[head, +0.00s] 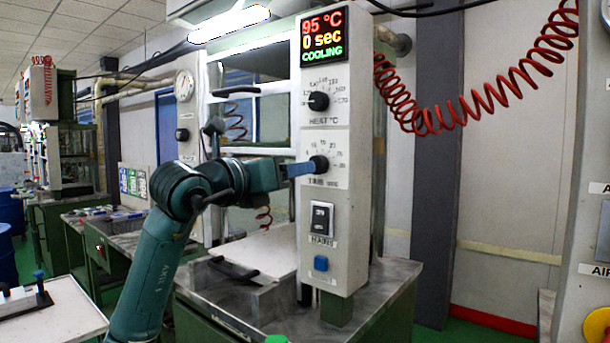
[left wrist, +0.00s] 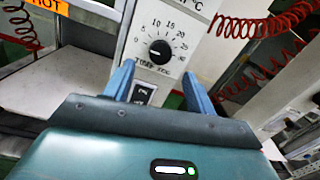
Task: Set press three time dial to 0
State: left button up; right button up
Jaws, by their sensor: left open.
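The press control panel (head: 337,215) is a tall pale box with a display (head: 324,36) reading 95 °C, 0 sec, COOLING. The time dial (head: 320,164) is a round black knob below the heat dial (head: 318,101). In the left wrist view the time dial (left wrist: 160,51) appears ahead, between the fingertips, with a light mark on its left side. My left gripper (head: 311,168) is open with its blue fingers pointing at the time dial. Whether the fingers touch the knob I cannot tell. The right gripper is not in view.
The MAINS switch (head: 321,221) and a blue button (head: 321,263) sit below the time dial. A red coiled hose (head: 487,100) hangs right of the panel. The press's pale plate (head: 262,255) lies left of the panel. Green floor shows at right.

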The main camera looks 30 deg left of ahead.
pick_arm(q)
jog(key=s+b, duration=0.1)
jog(key=s, duration=0.5)
jog(key=shift+s+a+f, duration=0.15)
jog(key=shift+a, duration=0.15)
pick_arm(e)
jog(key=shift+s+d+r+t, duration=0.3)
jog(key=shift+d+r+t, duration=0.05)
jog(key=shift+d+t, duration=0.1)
